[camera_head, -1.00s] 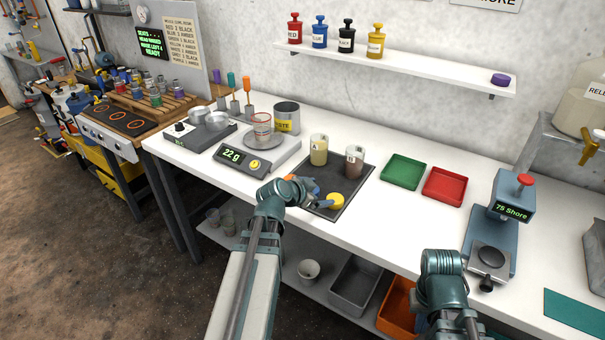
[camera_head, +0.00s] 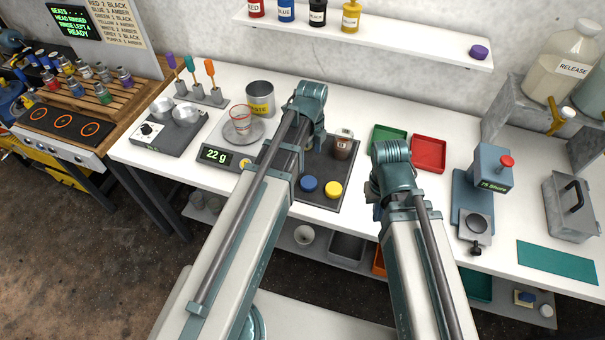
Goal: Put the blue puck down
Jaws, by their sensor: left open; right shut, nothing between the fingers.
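The blue puck (camera_head: 308,184) lies flat on the dark mat (camera_head: 325,202), just left of the yellow puck (camera_head: 333,189). Nothing is gripping it. My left gripper (camera_head: 318,132) is open, above and behind the blue puck and apart from it; its fingers are largely hidden by my own arm. My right gripper (camera_head: 377,211) is shut and empty, right of the mat near the front edge of the bench; my wrist hides most of it.
A cup of dark liquid (camera_head: 343,146) stands at the back of the mat. A green tray (camera_head: 386,139) and a red tray (camera_head: 428,153) lie to the right, with the hardness tester (camera_head: 487,180) beyond. The scale (camera_head: 226,150) stands left. A purple puck (camera_head: 480,52) is on the shelf.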

